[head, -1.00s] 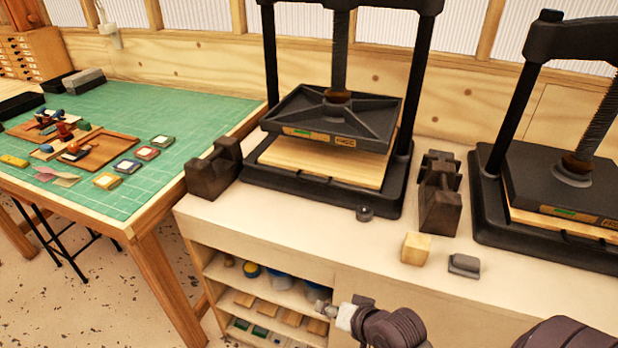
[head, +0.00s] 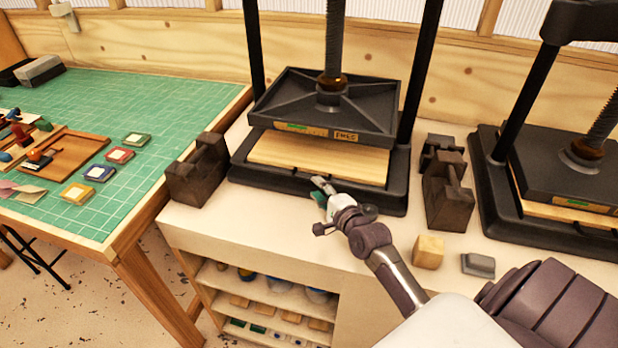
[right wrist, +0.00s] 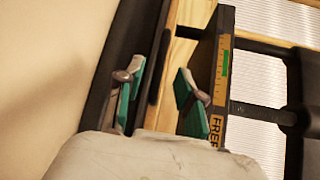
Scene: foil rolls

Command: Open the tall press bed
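The press with the raised platen (head: 370,113) stands at the back middle in the head view; I cannot tell if it is the one the task calls tall. Its platen hangs above a pale wooden board (head: 315,158) on the black base (head: 235,172), with a gap between. A label on the platen's front edge (right wrist: 222,85) reads FREE. My right gripper (head: 320,190) is at the base's front edge. In the right wrist view its green-padded fingers (right wrist: 160,97) are apart and empty, one near the base and one near the platen's front edge. My left gripper is not in view.
A second press (head: 560,165) stands at right, its platen low on a board. Dark metal weights (head: 198,170) (head: 448,195) flank the first press. A wooden block (head: 429,252) and a grey block (head: 478,264) lie near the bench front. A green-matted table (head: 190,100) is at left.

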